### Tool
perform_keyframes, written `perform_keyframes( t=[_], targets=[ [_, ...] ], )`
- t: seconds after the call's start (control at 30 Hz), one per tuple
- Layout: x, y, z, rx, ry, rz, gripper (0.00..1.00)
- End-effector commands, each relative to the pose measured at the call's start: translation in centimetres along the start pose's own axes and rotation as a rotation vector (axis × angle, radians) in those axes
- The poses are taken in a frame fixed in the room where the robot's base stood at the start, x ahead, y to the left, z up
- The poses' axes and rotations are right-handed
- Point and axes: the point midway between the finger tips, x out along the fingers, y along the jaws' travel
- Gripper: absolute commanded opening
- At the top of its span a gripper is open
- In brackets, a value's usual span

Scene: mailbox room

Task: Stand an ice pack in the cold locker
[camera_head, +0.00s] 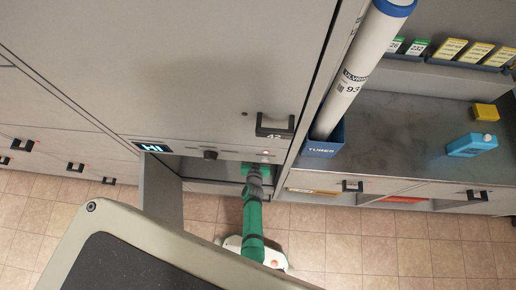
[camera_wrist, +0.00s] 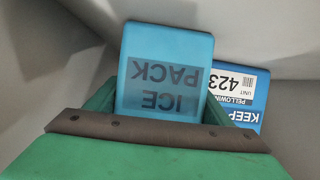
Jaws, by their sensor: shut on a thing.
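My gripper (camera_wrist: 158,108) is shut on a light blue ice pack (camera_wrist: 165,62), with a green finger on each side of it. The pack's lettering reads upside down in the wrist view. Pale walls surround it, and a blue parcel (camera_wrist: 244,90) with a white label lies behind it to the right. In the head view my green arm reaches into the open cold locker (camera_head: 190,172), low in the cabinet under a small lit display (camera_head: 152,147). The held pack is hidden there. I cannot tell whether the pack touches the locker floor.
The locker's open door (camera_head: 160,187) stands out left of my arm. At right, a grey counter (camera_head: 410,130) holds a blue bin (camera_head: 324,142) with a long tube, a light blue bottle-like item (camera_head: 472,145) and a yellow block (camera_head: 486,112). Tiled floor (camera_head: 400,245) is clear at right.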

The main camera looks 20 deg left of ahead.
Motion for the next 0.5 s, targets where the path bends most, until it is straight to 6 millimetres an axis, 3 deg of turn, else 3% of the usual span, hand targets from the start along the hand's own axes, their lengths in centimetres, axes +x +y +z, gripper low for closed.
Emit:
perform_keyframes(
  t=[0.03,0.1,0.5],
  targets=[
    [0.02,-0.02,0.09,-0.001,-0.001,0.0,0.79],
    [0.01,0.0,0.06,-0.001,0.0,0.0,0.93],
    [-0.24,0.04,-0.25,0.001,0.001,0.001,0.93]
  ],
)
